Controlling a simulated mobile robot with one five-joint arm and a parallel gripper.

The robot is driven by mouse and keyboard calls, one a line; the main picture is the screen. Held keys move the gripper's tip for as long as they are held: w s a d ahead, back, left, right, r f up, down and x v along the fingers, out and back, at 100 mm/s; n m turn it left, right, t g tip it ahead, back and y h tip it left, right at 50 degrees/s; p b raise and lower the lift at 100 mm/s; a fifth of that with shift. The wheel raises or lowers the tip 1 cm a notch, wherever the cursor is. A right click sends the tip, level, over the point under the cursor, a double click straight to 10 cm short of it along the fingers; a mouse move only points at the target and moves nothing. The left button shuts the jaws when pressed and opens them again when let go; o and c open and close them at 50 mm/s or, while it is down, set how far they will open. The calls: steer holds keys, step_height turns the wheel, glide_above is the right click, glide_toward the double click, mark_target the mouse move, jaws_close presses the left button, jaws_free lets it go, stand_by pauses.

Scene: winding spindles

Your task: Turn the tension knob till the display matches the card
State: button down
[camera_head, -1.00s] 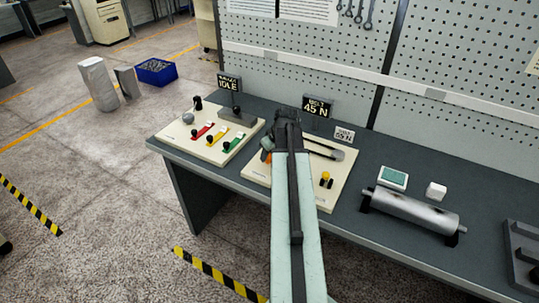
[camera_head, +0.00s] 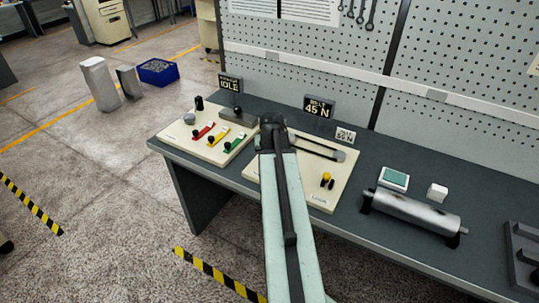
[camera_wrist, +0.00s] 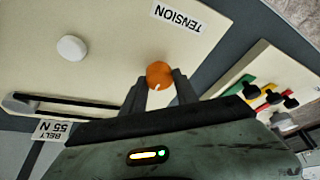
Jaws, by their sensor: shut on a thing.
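The orange tension knob (camera_wrist: 158,73) with a white mark sits on the cream panel (camera_wrist: 110,20), near the TENSION label (camera_wrist: 178,18). My gripper (camera_wrist: 159,82) is shut on the knob, one finger at each side. In the head view my gripper (camera_head: 272,122) is over the panel's left part and hides the knob. The dark display (camera_head: 319,106) behind the panel reads 45 N. The small white card (camera_head: 345,135) to its right reads 55 N, clearer in the wrist view (camera_wrist: 54,130).
Left stands another panel (camera_head: 170,138) with red, yellow and green sliders and an IDLE display (camera_head: 229,84). A metal roller (camera_head: 412,210) lies right. Pegboard (camera_head: 300,65) closes the back.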

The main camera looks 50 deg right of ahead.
steer(key=m, duration=0.2)
steer(key=m+g+h, duration=0.1)
steer(key=m, duration=0.1)
steer(key=shift+w+a+m+g, duration=0.1)
steer(key=shift+a+m+g, duration=0.1)
steer(key=shift+m+g, duration=0.15)
steer(key=shift+m, duration=0.25)
steer(key=c, duration=0.9)
jaws_free()
steer(key=shift+c, duration=0.2)
steer(key=p+v, duration=0.7)
steer(key=shift+a+r, duration=0.15)
steer(key=shift+r, duration=0.2)
